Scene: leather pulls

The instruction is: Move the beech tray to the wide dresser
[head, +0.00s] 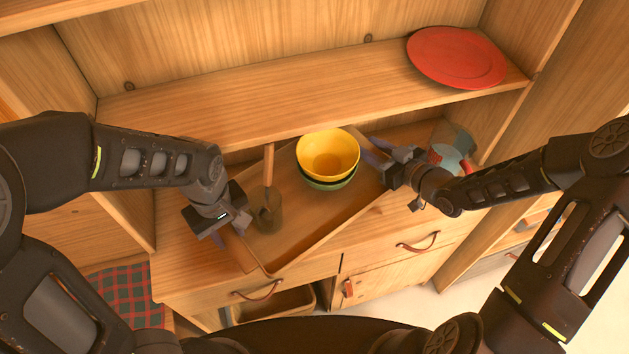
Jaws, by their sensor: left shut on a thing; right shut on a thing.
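The beech tray (305,224) lies slantwise over the top of the wooden dresser (385,262), under its shelf. I cannot tell whether the tray rests on that top or is held just above it. My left gripper (238,230) is shut on the tray's near left end. My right gripper (378,160) is shut on its far right end, partly hidden by the gripper itself.
A red plate (456,57) lies on the shelf (230,97) above. A grey-green container (456,138) and a teal-and-red item (446,160) stand beside my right gripper. Leather pulls (418,242) stick out in front. An open drawer or box (275,303) shows below.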

